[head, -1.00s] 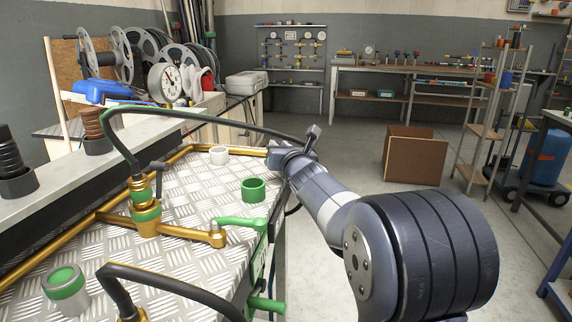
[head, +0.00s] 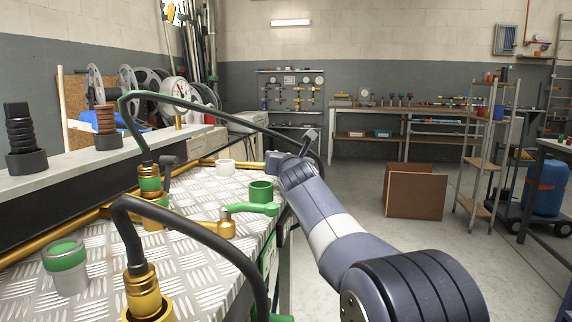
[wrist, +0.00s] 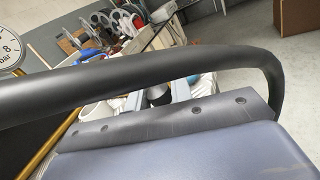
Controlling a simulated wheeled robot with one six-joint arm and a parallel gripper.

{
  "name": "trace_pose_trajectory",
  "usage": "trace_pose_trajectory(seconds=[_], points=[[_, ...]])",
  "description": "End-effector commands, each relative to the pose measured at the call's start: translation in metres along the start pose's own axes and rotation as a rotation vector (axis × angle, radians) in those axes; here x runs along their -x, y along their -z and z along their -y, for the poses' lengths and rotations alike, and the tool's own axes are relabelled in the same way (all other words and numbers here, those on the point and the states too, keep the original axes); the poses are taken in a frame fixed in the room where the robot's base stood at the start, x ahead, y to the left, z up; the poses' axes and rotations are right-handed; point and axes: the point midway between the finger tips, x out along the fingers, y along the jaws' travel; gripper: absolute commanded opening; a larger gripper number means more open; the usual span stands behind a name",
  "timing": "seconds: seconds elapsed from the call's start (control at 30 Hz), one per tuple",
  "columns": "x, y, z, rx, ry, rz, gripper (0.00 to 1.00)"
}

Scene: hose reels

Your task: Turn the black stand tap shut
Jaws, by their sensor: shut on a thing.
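In the head view, my gripper (head: 276,163) is at the far right edge of the metal-plated bench, at the end of the rear brass pipe (head: 204,162). It is shut there on what appears to be the black stand tap. The tap's handle and body are mostly hidden by my gripper and wrist, so its angle cannot be read. In the wrist view, my gripper's fingers (wrist: 160,95) are largely covered by a thick black hose (wrist: 130,72) crossing close to the camera. A dark round piece shows between them.
A green cup (head: 261,191) and a white cup (head: 225,167) stand near my gripper. A black hose (head: 215,118) arches over the bench to my wrist. Open floor lies to the right, before a brown box (head: 415,191).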

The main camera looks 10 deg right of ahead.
Motion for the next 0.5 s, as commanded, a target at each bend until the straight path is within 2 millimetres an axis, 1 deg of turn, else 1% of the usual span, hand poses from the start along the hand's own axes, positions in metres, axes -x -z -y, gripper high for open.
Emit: trace_pose_trajectory(seconds=[0.33, 0.37, 0.5], points=[[-0.0002, -0.0015, -0.001, -0.002, -0.001, 0.003, 0.0], [-0.0002, -0.0015, -0.001, -0.001, -0.001, 0.003, 0.22], [-0.0002, -0.0012, -0.0008, -0.001, -0.001, 0.002, 0.33]])
